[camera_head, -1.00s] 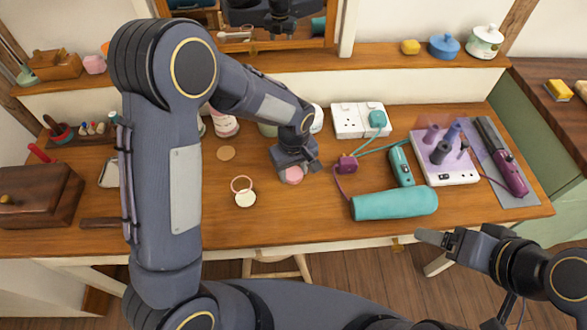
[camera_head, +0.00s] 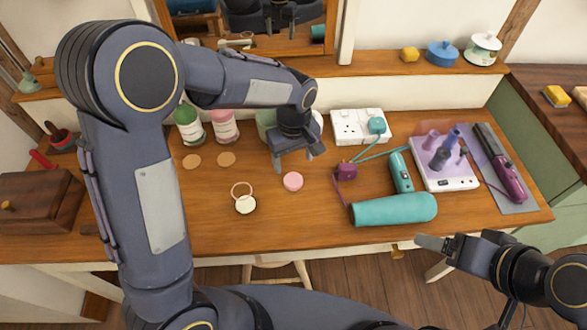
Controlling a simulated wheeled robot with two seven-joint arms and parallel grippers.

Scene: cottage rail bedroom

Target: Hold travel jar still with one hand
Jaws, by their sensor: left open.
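Several jars stand along the back of the dressing table, and I cannot tell for sure which is the travel jar. One has a green top (camera_head: 188,124), one a pink label (camera_head: 224,126). A pale green one (camera_head: 267,122) is partly hidden by my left gripper (camera_head: 297,161). That gripper is open and empty, pointing down just behind a small round pink piece (camera_head: 293,181), not touching it. A small cream round pot (camera_head: 245,205) lies at front left with a thin pink ring (camera_head: 242,189) at its back edge. My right gripper (camera_head: 434,243) is off the front edge.
Two flat tan discs (camera_head: 227,159) lie before the jars. A wooden box (camera_head: 38,208) stands left. The front middle is clear.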

